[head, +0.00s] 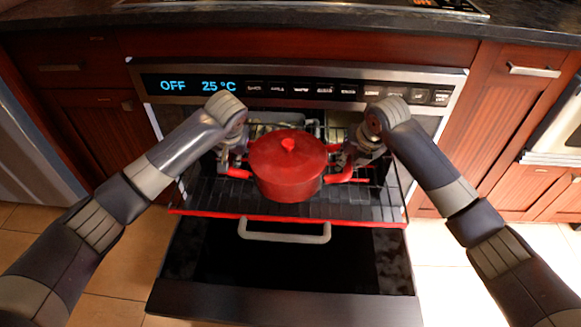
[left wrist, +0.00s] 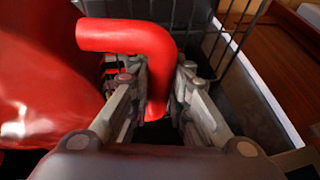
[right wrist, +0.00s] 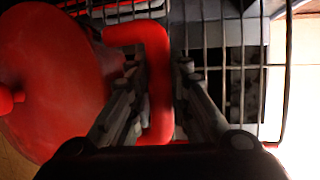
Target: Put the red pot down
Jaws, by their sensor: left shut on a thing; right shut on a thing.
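The red pot (head: 287,176), with its red lid and knob, is upright over the pulled-out wire rack (head: 385,203) in front of the oven. My left gripper (head: 232,165) is at the pot's left handle; in the left wrist view its fingers (left wrist: 158,105) are shut on that red handle (left wrist: 130,36). My right gripper (head: 350,168) is at the right handle; in the right wrist view its fingers (right wrist: 158,105) are shut on that handle (right wrist: 156,70). The pot's underside is hidden, so I cannot tell whether it touches the rack.
The oven's control panel (head: 300,88) reads OFF and 25 °C above the rack. The dark open door or drawer front (head: 285,303) with a pale handle (head: 285,233) lies below. Wooden cabinets (head: 500,130) flank the oven, and a dark counter (head: 60,15) runs above.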

